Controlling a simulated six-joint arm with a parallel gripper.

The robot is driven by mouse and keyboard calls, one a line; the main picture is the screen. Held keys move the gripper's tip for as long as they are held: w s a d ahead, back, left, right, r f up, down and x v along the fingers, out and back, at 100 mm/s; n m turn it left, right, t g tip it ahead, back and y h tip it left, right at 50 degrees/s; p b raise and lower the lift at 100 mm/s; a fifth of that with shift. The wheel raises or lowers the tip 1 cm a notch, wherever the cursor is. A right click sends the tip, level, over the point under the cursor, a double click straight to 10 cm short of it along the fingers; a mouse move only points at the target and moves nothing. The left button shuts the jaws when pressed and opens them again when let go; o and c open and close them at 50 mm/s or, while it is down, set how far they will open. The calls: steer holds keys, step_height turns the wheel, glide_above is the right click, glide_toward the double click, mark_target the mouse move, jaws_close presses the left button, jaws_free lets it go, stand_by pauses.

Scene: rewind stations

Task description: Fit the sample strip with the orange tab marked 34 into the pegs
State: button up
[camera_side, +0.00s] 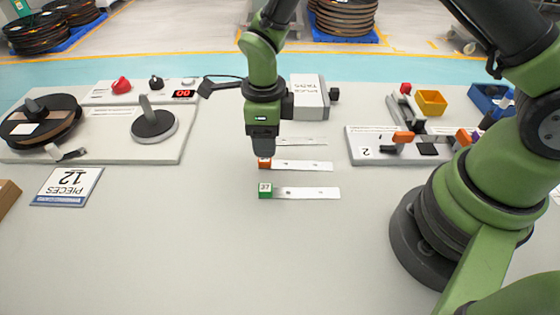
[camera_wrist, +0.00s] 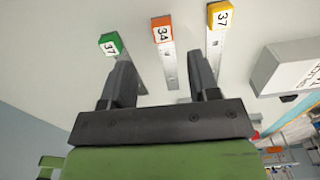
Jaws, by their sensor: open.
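The sample strip with the orange tab marked 34 lies flat on the table; its pale strip (camera_side: 305,166) points right in the side view, and the orange tab (camera_wrist: 162,29) shows clearly in the wrist view. My gripper (camera_wrist: 160,60) is open, pointing down over the orange tab's end, with the strip between its fingers in the wrist view. Its fingers partly hide the tab in the side view; I cannot tell if they touch it. The pegs are too small to make out; a grey station marked 2 (camera_side: 366,151) with orange-topped parts stands at the right.
A green-tabbed strip marked 37 (camera_side: 266,191) lies in front. A yellow-tabbed strip marked 37 (camera_wrist: 220,14) lies behind. A white labelled box (camera_side: 309,96) stands behind the strips. A reel station (camera_side: 110,145) is at left. The front table is clear.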

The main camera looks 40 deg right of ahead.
mark_target(296, 163)
steer(key=f, duration=0.6)
steer(key=shift+s+d, duration=0.1)
steer(key=shift+d, duration=0.25)
steer(key=c, duration=1)
